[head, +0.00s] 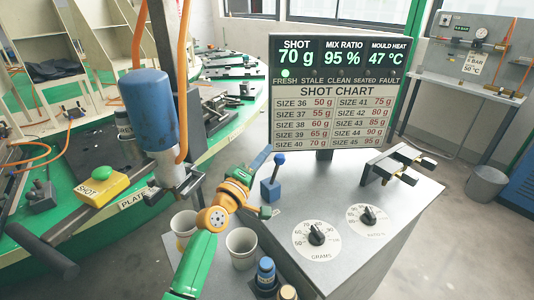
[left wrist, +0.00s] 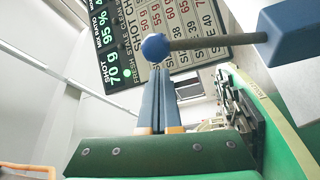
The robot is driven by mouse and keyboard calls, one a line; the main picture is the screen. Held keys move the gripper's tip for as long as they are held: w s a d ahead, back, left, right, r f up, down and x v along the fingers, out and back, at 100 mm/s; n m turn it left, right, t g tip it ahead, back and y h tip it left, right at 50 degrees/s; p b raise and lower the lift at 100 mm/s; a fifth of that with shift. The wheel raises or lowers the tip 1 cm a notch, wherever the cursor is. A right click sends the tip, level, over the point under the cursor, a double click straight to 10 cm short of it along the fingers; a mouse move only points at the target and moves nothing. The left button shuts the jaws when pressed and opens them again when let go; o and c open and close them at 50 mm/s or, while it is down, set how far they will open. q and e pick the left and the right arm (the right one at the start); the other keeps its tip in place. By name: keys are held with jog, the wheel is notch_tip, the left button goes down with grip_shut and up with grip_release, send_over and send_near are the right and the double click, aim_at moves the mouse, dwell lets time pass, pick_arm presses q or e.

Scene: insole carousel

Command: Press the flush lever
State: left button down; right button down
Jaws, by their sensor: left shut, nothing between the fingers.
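A lever with a blue ball knob (head: 279,159) rises on a thin rod from a blue block (head: 270,190) on the grey console; no label on it is readable, but it looks like the flush lever. In the left wrist view the knob (left wrist: 155,46) lies just past the fingertips, with its rod running right to the blue block (left wrist: 292,34). My left gripper (head: 265,150) is shut and empty, its blue-grey fingers just left of the knob. The closed fingers (left wrist: 158,73) also show in the wrist view. I cannot tell whether they touch the knob. My right gripper is not in view.
A display with a shot chart (head: 325,92) stands behind the lever. Two dials, grams (head: 316,235) and a second one (head: 368,215), sit on the console. White cups (head: 241,246) stand near my forearm. A blue cylinder (head: 150,108) hangs left, by the green carousel.

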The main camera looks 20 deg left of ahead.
pick_arm(q)
jog(key=shift+s+d+f, duration=0.15)
jog(key=shift+s+d, duration=0.2)
jog(key=shift+d, duration=0.1)
jog(key=shift+s+d+f+m+b, duration=0.15)
jog(key=shift+s+d+m+b, duration=0.15)
jog(key=shift+m+b, duration=0.3)
jog(key=s+d+f+m+t+h+b, duration=0.1)
jog(key=s+d+f+m+h+b, duration=0.2)
jog(key=b, duration=0.5)
jog(key=shift+s+d+f+m+t, duration=0.3)
jog(key=shift+s+d+f+m, duration=0.4)
jog(key=shift+d+m, duration=0.8)
jog(key=shift+f, duration=0.1)
